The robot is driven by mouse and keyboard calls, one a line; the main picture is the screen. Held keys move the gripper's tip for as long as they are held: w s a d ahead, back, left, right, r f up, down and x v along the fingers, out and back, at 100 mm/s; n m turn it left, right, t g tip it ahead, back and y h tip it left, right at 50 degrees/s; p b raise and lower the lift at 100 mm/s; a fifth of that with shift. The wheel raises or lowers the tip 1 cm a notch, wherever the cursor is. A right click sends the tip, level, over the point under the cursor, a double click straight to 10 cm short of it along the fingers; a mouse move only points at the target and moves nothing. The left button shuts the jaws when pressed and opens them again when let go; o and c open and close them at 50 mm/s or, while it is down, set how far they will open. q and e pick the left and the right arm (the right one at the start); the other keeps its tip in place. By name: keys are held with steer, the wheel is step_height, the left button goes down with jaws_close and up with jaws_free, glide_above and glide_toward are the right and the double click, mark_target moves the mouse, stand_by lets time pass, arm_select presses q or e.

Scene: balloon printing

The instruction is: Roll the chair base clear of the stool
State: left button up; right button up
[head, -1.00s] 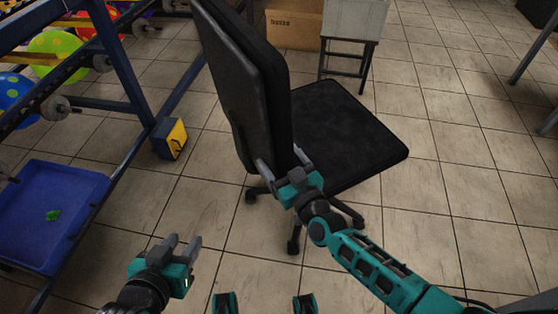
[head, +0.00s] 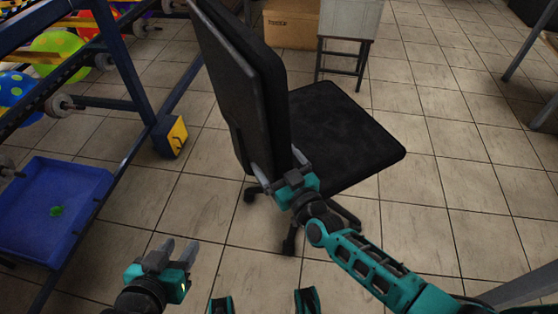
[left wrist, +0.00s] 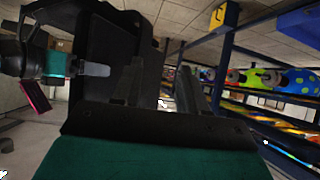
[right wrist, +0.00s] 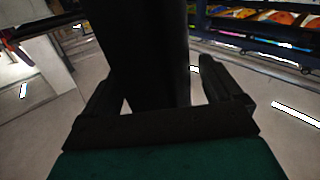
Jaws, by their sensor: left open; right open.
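The black office chair has a tall backrest (head: 240,85), a square seat (head: 340,135) and a dark wheeled base (head: 290,242), mostly hidden under the seat and my right arm. The stool (head: 345,52), pale on top with dark legs, stands just behind the seat; the seat hides whether the base is near its feet. My right gripper (head: 280,168) is open, its fingers on either side of the lower backrest, which also fills the gap in the right wrist view (right wrist: 150,55). Whether they touch it is unclear. My left gripper (head: 175,250) is open and empty, low over the floor.
A cardboard box (head: 290,28) is behind the chair. Tiled floor to the right is open, with table legs at the far right.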

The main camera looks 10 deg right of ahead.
steer(key=shift+o, duration=0.8)
steer(key=shift+d, duration=0.1)
steer(key=shift+s+d, duration=0.1)
steer(key=shift+s, duration=0.15)
steer(key=p+v, duration=0.3)
steer(key=v, duration=0.9)
steer(key=shift+s, duration=0.2)
